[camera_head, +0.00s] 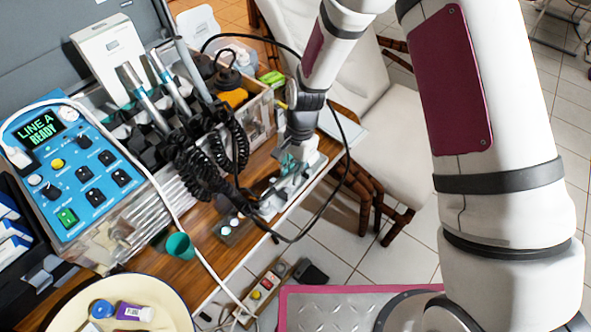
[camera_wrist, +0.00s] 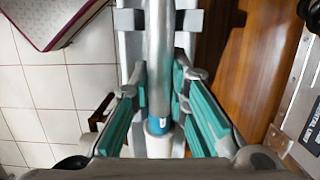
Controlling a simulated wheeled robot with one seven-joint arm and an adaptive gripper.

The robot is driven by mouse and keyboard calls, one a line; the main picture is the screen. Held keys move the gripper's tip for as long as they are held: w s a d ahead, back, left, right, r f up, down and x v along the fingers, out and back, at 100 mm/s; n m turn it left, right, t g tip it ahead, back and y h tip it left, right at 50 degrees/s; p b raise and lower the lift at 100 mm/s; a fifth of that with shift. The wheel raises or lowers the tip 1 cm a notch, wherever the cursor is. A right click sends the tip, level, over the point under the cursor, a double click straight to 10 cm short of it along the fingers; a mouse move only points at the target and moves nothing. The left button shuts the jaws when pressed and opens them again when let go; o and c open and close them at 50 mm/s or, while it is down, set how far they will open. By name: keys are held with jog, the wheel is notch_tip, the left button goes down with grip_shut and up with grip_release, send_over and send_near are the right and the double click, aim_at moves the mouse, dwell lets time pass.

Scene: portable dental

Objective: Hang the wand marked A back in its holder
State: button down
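A metallic wand (camera_wrist: 159,60) with a blue band (camera_wrist: 159,122) near its lower end lies lengthwise along a pale rest in the wrist view. A small light mark shows on the band, but I cannot read it. My gripper (camera_wrist: 158,78) has its teal-padded fingers on either side of the wand, with gaps to it, so it looks open. In the head view my gripper (camera_head: 292,163) is low over the table's right edge and mostly hides the wand. The black wand holders (camera_head: 152,140) stand left of it, with several silver wands (camera_head: 137,80) upright and tilted in them.
A blue control unit (camera_head: 75,165) reading "LINE A READY" stands at left. Coiled black cords (camera_head: 195,175) hang before the holders, and a black hose loops around my gripper. A white chair (camera_head: 385,140) stands right.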

jog(key=shift+r+p, duration=1.8)
jog(key=shift+r, duration=2)
